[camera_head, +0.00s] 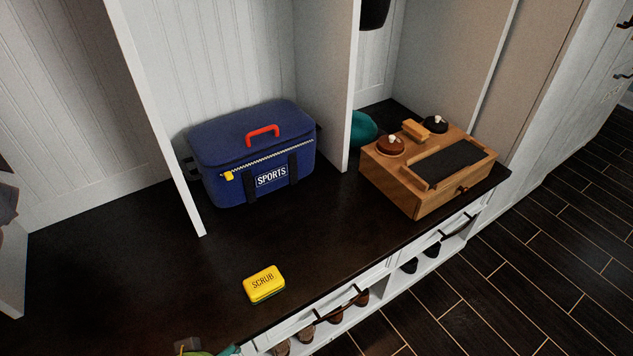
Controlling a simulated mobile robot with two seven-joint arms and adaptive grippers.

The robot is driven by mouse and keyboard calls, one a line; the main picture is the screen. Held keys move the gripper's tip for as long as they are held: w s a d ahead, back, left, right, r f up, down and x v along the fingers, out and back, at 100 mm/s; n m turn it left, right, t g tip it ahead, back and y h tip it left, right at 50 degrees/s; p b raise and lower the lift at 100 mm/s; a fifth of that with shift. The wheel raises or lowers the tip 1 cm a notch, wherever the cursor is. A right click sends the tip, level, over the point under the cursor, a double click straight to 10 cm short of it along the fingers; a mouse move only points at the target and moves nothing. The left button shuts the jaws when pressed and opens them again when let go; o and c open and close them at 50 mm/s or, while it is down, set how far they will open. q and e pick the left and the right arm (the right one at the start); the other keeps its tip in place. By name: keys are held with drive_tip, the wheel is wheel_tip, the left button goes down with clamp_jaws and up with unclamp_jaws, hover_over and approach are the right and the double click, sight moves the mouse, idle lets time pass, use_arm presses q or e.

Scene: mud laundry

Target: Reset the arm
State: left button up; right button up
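Neither of my grippers shows in the head view, and no part of my arms can be made out. A dark bench top (110,262) fills the middle of the view. On it lies a yellow sponge (264,283) marked SCRUB, near the front edge. A blue bag (252,152) marked SPORTS, with a red handle, stands at the back in a cubby. A wooden box (425,168) with a dark inset top, two round pots and a small wooden block stands at the right end.
White upright dividers (160,120) split the bench back into cubbies. A teal round object (362,128) is partly hidden behind the wooden box. Shoes (333,315) sit on the shelf below. A green and brown item (195,348) is cut off at the bottom edge. Dark floor (540,270) lies right.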

use_arm(q)
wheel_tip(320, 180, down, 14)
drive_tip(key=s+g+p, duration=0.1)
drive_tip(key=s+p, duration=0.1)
drive_tip(key=p, duration=0.4)
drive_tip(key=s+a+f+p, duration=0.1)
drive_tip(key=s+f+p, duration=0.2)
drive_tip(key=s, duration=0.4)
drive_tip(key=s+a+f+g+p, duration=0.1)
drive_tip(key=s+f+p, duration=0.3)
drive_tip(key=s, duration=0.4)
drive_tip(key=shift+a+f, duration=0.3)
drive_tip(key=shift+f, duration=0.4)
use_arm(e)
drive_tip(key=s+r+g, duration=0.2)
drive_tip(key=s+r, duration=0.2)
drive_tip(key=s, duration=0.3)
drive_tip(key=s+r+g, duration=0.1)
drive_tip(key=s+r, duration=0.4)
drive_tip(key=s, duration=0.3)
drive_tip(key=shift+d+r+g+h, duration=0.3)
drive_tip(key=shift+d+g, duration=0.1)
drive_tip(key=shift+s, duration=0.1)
